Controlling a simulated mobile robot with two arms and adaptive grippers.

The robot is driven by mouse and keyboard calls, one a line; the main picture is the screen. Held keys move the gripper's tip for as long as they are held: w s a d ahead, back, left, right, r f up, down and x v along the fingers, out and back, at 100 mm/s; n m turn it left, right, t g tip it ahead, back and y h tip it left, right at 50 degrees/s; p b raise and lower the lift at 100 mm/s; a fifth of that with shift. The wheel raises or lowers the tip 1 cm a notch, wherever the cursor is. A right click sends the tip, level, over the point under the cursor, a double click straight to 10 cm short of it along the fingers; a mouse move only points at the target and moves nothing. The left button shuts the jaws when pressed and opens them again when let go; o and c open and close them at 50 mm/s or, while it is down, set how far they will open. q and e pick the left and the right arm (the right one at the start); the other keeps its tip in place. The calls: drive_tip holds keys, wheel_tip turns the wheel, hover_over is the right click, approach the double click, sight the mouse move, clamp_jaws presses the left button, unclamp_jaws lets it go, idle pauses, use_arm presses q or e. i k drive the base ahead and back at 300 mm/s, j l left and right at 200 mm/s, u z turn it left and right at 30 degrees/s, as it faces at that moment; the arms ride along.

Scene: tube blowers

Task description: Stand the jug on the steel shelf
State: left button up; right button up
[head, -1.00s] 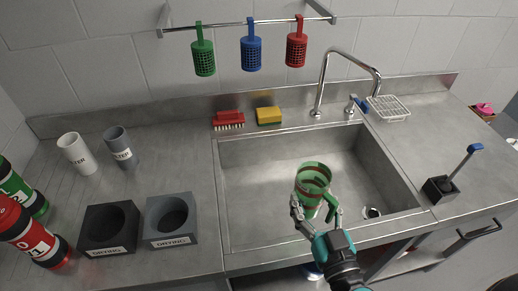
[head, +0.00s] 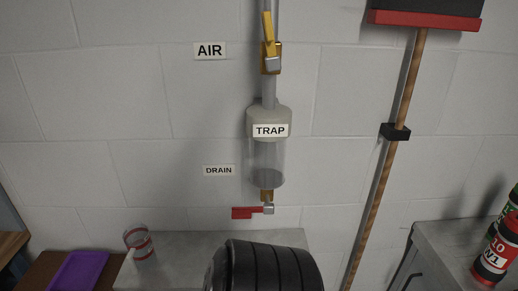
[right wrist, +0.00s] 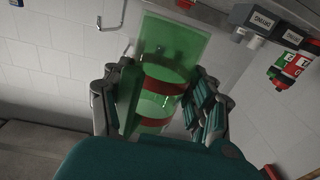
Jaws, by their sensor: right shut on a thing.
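The green translucent jug (right wrist: 157,107) with red bands is in the right wrist view. My right gripper (right wrist: 163,88) is shut on it, with a finger on each side. The jug and right gripper are out of the head view. A grey surface (head: 205,248) stands against the wall at the bottom of the head view; I cannot tell whether it is the steel shelf. My left gripper is in neither view.
The trap (head: 267,150) hangs on the wall above. A long-handled broom (head: 400,120) hangs right. A purple item (head: 78,271) lies left.

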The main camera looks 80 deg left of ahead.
sight(183, 271)
drive_tip(key=u, duration=0.4)
drive_tip(key=k+u, duration=0.15)
drive_tip(key=u, duration=0.25)
drive_tip(key=j+u, duration=0.1)
drive_tip(key=u, duration=0.35)
drive_tip(key=k+u, duration=0.1)
drive_tip(key=u, duration=0.3)
drive_tip(key=i+j+u, duration=0.1)
drive_tip(key=u, duration=1.7)
drive_tip(key=i+j, duration=0.15)
drive_tip(key=i, duration=0.25)
